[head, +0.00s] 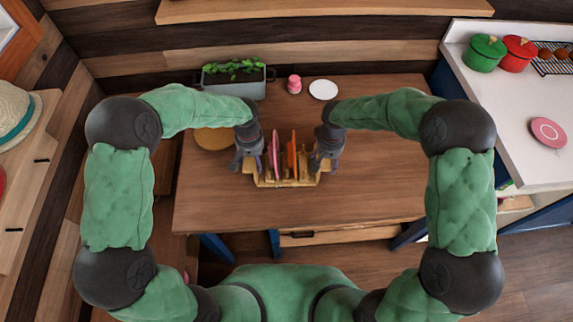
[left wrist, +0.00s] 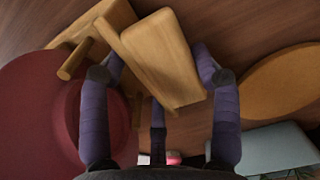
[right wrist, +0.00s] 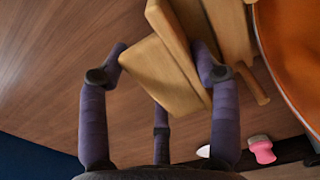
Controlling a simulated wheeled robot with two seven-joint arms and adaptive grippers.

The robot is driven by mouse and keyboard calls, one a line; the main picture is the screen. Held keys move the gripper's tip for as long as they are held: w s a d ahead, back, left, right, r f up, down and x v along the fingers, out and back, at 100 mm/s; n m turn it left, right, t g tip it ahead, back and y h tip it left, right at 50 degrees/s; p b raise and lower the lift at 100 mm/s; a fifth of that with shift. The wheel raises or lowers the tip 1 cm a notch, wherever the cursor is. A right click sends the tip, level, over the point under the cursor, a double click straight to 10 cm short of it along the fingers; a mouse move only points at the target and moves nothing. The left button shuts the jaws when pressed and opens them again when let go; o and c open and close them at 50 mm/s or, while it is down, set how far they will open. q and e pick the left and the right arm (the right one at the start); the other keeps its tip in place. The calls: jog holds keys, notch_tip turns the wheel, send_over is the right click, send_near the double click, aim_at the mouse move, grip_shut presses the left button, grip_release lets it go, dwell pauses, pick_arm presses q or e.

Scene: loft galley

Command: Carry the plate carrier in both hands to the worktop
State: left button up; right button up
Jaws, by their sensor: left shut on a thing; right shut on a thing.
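The plate carrier (head: 287,183) is a light wooden rack with upright pegs, over the wooden table. A pink plate (head: 275,153) and an orange plate (head: 292,154) stand upright in it. My left gripper (head: 249,165) is shut on the carrier's left end; in the left wrist view its fingers flank a wooden end block (left wrist: 165,60). My right gripper (head: 322,163) is shut on the right end; in the right wrist view its fingers flank the other end block (right wrist: 158,75). I cannot tell whether the carrier touches the table. The worktop (head: 515,145) is the white counter at right.
The worktop holds green (head: 484,53) and red (head: 517,53) pots, a rack (head: 556,58) and a pink plate (head: 548,132).

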pick_arm(q)
jog(key=shift+r, duration=0.15)
pick_arm(e)
jog(key=shift+r, duration=0.15)
